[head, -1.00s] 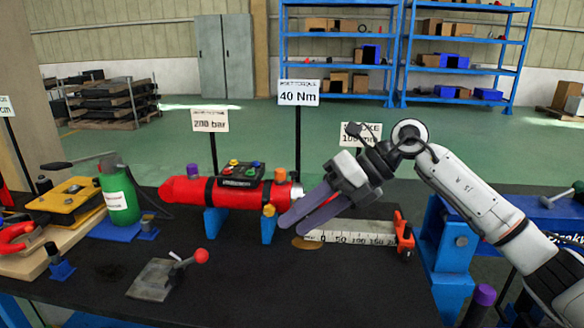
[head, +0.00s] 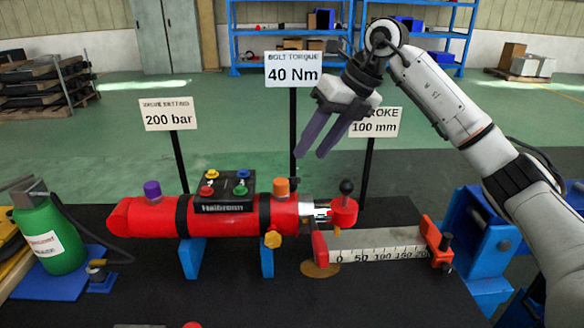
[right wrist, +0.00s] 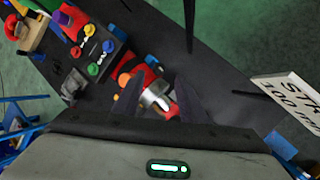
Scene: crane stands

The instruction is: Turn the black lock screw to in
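A red cylinder (head: 230,217) lies on blue supports, with a red end piece (head: 344,212) at its right that carries a black round-topped knob (head: 346,186). Another small black knob (head: 446,241) sits on the orange-red block (head: 432,238) at the scale's right end. I cannot tell which black knob is the lock screw. My right gripper (head: 310,156) is above the cylinder's right end, with its purple fingers apart and empty, pointing down. In the right wrist view the silver rod (right wrist: 155,95) shows between the fingers. My left gripper is out of view.
A control box (head: 222,192) with coloured knobs sits on the cylinder. Signs on posts stand behind it: 200 bar (head: 168,114), 40 Nm (head: 293,70) and 100 mm (head: 376,120). A green bottle (head: 48,238) is at left. The black table's front is mostly clear.

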